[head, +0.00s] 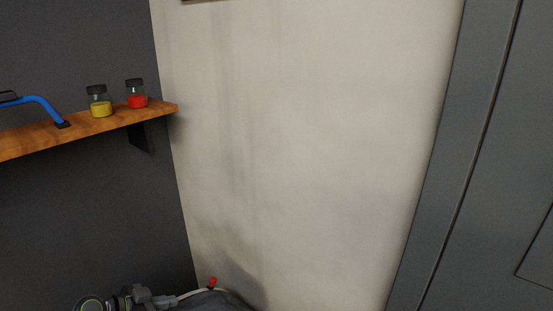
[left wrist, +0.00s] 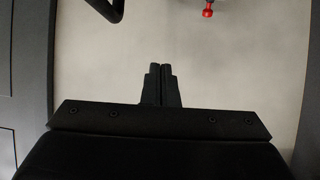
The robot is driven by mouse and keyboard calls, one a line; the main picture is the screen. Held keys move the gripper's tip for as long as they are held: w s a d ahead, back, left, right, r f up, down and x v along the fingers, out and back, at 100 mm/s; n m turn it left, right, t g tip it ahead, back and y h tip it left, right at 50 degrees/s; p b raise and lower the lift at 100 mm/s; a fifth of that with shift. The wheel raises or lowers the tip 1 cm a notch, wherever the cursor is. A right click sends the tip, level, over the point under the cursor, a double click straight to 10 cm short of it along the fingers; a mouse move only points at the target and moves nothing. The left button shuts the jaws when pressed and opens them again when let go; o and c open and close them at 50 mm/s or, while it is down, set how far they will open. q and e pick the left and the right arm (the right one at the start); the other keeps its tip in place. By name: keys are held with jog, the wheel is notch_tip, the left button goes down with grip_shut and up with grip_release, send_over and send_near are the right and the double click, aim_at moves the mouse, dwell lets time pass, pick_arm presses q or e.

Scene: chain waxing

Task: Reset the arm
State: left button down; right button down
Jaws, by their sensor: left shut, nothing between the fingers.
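My left gripper (left wrist: 161,70) shows in the left wrist view, with its two dark fingers pressed together and nothing between them. It is in front of a pale wall and touches nothing that I can see. In the head view, grey arm parts of mine show at the bottom edge, cut off by the frame, and the fingers cannot be made out there. My right gripper shows in neither view.
A wooden shelf (head: 70,137) on the dark wall at left holds a yellow jar (head: 100,109), a red jar (head: 137,100) and a blue-handled tool (head: 38,104). A pale wall (head: 300,150) fills the middle. A grey door or cabinet (head: 485,180) stands at right.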

pick_arm(q)
notch_tip(320, 180, up, 10)
jog(key=s+n+t, duration=0.2)
jog(key=t, duration=0.7)
jog(key=s+a+r+n+t+y, duration=0.2)
jog(key=s+a+n+t+y, duration=0.25)
jog(key=y, duration=0.45)
jog(key=s+a+f+n+g+y, duration=0.3)
jog(key=s+f+g, duration=0.2)
jog(key=s+g, duration=0.15)
jog(key=s+a+f+n+g+y, duration=0.25)
jog(key=s+f+n+g, duration=0.2)
jog(key=s, duration=0.35)
jog(key=s+d+f+m+g+h, duration=0.2)
jog(key=s+d+g, duration=0.2)
jog(key=s, duration=0.3)
jog(key=s+d+f+m+g+h, duration=0.2)
jog(key=s+d+f+g, duration=0.15)
jog(key=s, duration=0.35)
notch_tip(320, 180, down, 25)
jog(key=a, duration=0.1)
jog(key=s+d+f+g+h, duration=0.1)
jog(key=s+f+g, duration=0.1)
jog(key=s+f, duration=1.3)
